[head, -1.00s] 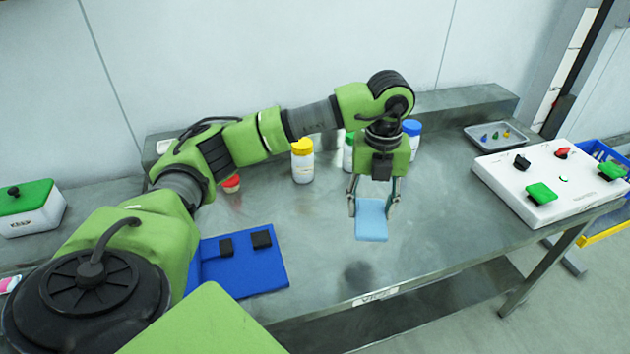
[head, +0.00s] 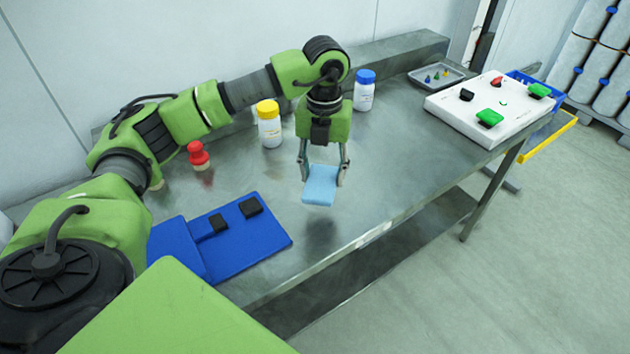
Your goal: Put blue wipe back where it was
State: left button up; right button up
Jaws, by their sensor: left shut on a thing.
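The light blue wipe (head: 320,186) hangs between the fingers of my left gripper (head: 321,178), in the middle of the head view. The gripper points down and is shut on the wipe. It holds the wipe above the metal table (head: 385,190), with a dark shadow on the tabletop below it. A label plate (head: 374,234) sits on the table's front edge, to the lower right of the wipe. My right gripper is not in view.
A blue mat (head: 240,258) with two black blocks lies left of the wipe. A yellow-capped bottle (head: 269,126), a blue-capped bottle (head: 364,92) and a red object (head: 198,156) stand behind. A white panel (head: 488,112) and grey tray (head: 437,76) are at the right.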

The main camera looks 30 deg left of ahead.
aim_at(317, 168)
pick_arm(q)
jog(key=f, duration=0.1)
jog(key=w+a+f, duration=0.1)
jog(key=a+f, duration=0.1)
jog(key=f, duration=0.1)
jog(key=shift+w+a+p, duration=0.2)
jog(key=shift+w+p, duration=0.05)
jog(key=shift+p, duration=0.1)
jog(key=shift+w+a+f, duration=0.2)
jog(key=shift+a+f, duration=0.15)
jog(key=shift+f, duration=0.1)
notch_tip(317, 168, down, 3)
jog(key=shift+a+f+p, duration=0.1)
jog(key=shift+a+p, duration=0.05)
jog(key=shift+p, duration=0.7)
jog(key=shift+w+f, duration=0.1)
jog(key=shift+f, duration=0.1)
jog(key=o, duration=1.1)
jog(key=shift+c, duration=0.2)
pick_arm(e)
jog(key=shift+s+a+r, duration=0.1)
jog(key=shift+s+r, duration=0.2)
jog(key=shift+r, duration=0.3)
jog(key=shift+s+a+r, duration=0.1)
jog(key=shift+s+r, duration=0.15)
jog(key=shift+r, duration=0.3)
